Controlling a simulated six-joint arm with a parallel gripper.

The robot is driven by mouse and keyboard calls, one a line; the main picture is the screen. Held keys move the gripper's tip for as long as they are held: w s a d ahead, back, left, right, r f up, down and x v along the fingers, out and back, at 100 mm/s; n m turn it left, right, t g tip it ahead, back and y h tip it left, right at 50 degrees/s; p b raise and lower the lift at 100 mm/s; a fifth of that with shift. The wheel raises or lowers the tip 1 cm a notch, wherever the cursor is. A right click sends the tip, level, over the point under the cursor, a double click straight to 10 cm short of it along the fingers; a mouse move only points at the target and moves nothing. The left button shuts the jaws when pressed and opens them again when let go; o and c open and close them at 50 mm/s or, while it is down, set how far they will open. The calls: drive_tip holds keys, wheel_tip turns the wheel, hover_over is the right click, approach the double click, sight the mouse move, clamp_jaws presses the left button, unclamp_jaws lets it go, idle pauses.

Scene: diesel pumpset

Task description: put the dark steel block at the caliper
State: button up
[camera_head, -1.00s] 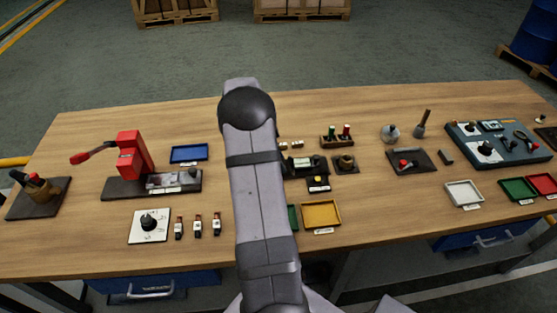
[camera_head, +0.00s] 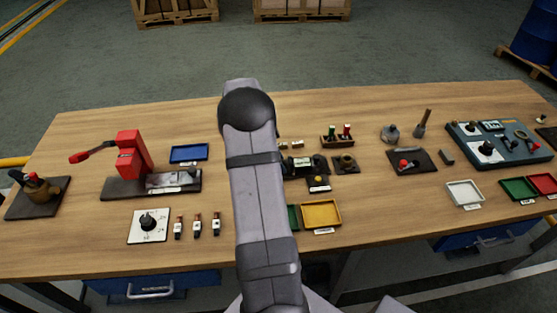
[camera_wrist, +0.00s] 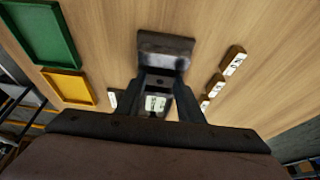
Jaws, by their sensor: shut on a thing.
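In the wrist view my gripper (camera_wrist: 163,86) is shut on the dark steel block (camera_wrist: 162,80), which shows only in part between the fingertips. A wider dark grey metal piece (camera_wrist: 165,44) shows just beyond the tips; I cannot tell whether it belongs to the block or to the caliper. The caliper (camera_wrist: 156,103) shows a pale green display between the fingers, below them. In the head view the caliper (camera_head: 306,166) lies right of my arm, on the middle of the bench. My arm hides the gripper and the block there.
Green (camera_wrist: 38,36) and yellow (camera_wrist: 67,87) trays lie to one side of the gripper, small white-labelled blocks (camera_wrist: 233,62) to the other. A red press (camera_head: 132,155) stands at the left. A stand with green and red-topped pieces (camera_head: 338,141) is behind the caliper.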

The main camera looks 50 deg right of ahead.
drive_tip(key=shift+f, duration=0.1)
drive_tip(key=o, duration=1.2)
drive_tip(key=shift+o, duration=0.2)
drive_tip(key=shift+r+p, duration=1.7)
drive_tip(key=shift+r, duration=1.8)
